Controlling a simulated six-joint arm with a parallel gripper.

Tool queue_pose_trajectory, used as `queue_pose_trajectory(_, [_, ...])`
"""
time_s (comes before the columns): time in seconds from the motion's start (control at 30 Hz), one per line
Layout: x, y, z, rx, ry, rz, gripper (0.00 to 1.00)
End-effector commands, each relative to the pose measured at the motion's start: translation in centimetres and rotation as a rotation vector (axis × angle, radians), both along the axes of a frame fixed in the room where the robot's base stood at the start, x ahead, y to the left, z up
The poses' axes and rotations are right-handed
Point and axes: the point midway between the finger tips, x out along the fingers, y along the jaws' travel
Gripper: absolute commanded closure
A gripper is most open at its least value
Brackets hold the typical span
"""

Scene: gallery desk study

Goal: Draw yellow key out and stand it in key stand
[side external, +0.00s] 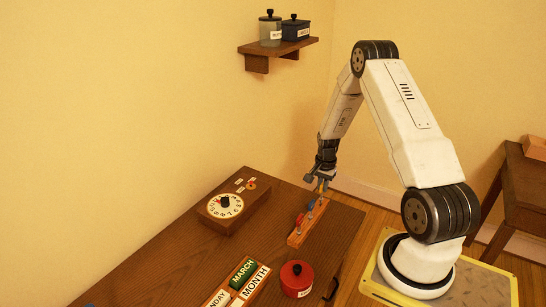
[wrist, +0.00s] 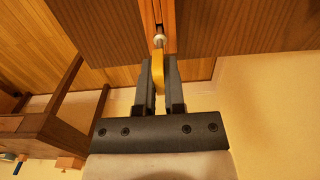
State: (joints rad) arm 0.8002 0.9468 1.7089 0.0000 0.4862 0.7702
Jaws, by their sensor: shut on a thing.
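My gripper (side external: 321,181) is shut on the yellow key (wrist: 158,70) at the far end of the long wooden key stand (side external: 293,240). In the wrist view the key's yellow head sits between the two fingers (wrist: 159,86), and its silver shaft (wrist: 159,41) points toward the stand (wrist: 152,14). The yellow of the key also shows below the fingers in the side view (side external: 322,187). A red key (side external: 299,219) and a blue key (side external: 311,206) stand in the same block. I cannot tell whether the yellow key's tip is inside the stand.
A wooden box with a white dial (side external: 225,205) stands left of the stand. A red lidded pot (side external: 296,278) and calendar blocks (side external: 243,271) lie nearer the front. A wall shelf (side external: 278,50) holds two jars. The desk (side external: 170,255) is clear at left.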

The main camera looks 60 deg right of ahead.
Motion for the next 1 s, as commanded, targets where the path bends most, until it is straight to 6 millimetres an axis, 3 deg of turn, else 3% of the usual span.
queue_pose_trajectory(1.0, [0.0,0.0,-1.4,-0.001,-0.001,0.0,1.0])
